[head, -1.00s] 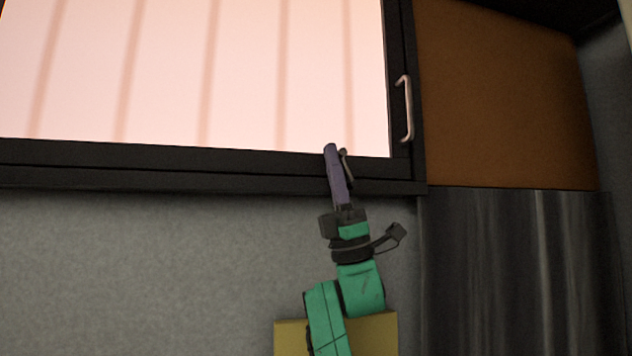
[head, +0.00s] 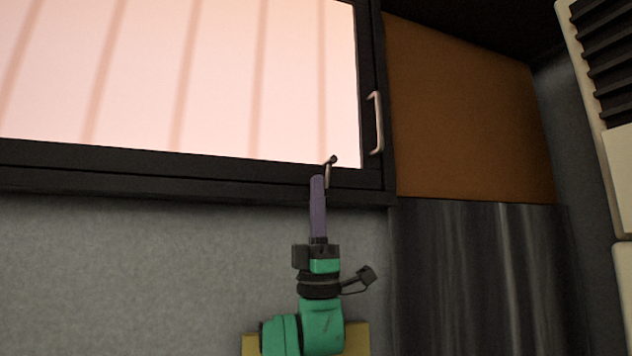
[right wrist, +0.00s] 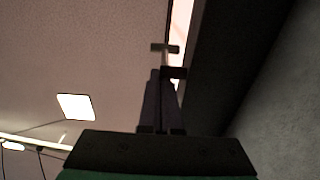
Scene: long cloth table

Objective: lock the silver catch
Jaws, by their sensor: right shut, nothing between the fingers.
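The silver catch (head: 328,172) is a small light metal lever with a dark knob at its top. It sits on the lower black frame of the window, near its right corner. In the right wrist view a T-shaped piece (right wrist: 165,49), apparently the catch, shows just beyond my fingertips. My right gripper (head: 317,180) has long purple fingers pointing up, shut and empty. Its tip is just left of the catch and below the knob; I cannot tell whether they touch. In the right wrist view its fingers (right wrist: 162,75) are together. My left gripper is not in view.
The window (head: 180,80) has a pale lit pane in a black frame, with a silver handle (head: 377,122) at its right side. A brown panel (head: 465,110) is to the right. A pale slatted unit (head: 605,110) stands at the far right. The grey wall below is clear.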

